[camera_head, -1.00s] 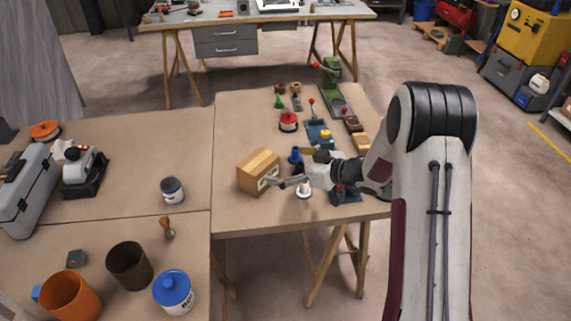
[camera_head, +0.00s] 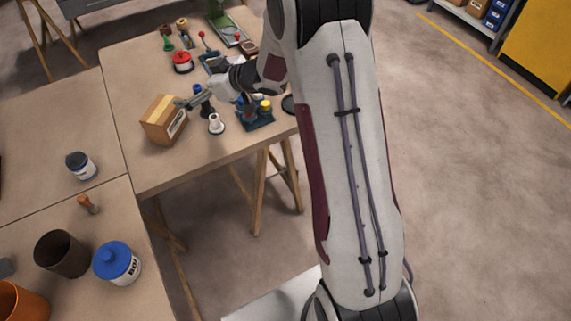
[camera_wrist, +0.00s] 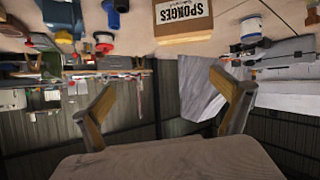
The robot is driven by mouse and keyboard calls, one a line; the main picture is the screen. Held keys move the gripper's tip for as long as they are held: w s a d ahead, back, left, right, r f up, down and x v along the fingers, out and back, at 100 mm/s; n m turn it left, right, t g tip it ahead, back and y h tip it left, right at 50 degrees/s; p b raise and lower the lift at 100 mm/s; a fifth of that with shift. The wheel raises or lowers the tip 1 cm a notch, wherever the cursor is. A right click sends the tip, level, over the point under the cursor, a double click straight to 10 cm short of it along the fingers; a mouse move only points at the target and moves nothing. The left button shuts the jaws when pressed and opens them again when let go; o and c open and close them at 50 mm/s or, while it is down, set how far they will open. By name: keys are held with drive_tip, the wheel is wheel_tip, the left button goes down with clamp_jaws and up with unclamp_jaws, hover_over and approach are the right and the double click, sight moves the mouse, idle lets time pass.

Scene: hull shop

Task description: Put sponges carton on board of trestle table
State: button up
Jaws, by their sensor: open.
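The sponges carton (camera_head: 160,120), a brown box with a pale label on one side, rests on the board of the wooden trestle-legged table (camera_head: 150,172), near its left edge. In the wrist view the carton (camera_wrist: 183,22) shows at the top, with "SPONGES" readable on it. My gripper (camera_head: 185,103) is beside the carton's right side in the head view; whether it touches there is too small to tell. In the wrist view my gripper (camera_wrist: 165,105) has its two fingers spread wide, nothing between them, and the carton lies outside them.
On the left tables are a blue-lidded pot (camera_head: 117,264) and a dark cup (camera_head: 62,254). Bare board lies in front of the carton.

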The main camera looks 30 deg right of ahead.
drive_tip(key=s+d+r+m+t+h, duration=0.1)
drive_tip(key=s+d+r+m+h, duration=0.35)
drive_tip(key=r, duration=0.65)
drive_tip(key=s+d+r+m+g+h, duration=0.1)
drive_tip(key=s+d+r+h, duration=0.35)
drive_tip(key=s, duration=0.65)
drive_tip(key=s+a+f+m+g+y, duration=0.1)
drive_tip(key=s+a+g, duration=0.1)
drive_tip(key=s, duration=1.2)
drive_tip(key=s+a+f+m+g+y, duration=0.1)
drive_tip(key=s+a+g, duration=0.2)
drive_tip(key=s, duration=1.1)
drive_tip(key=shift+s+a, duration=0.25)
drive_tip(key=shift+a, duration=0.2)
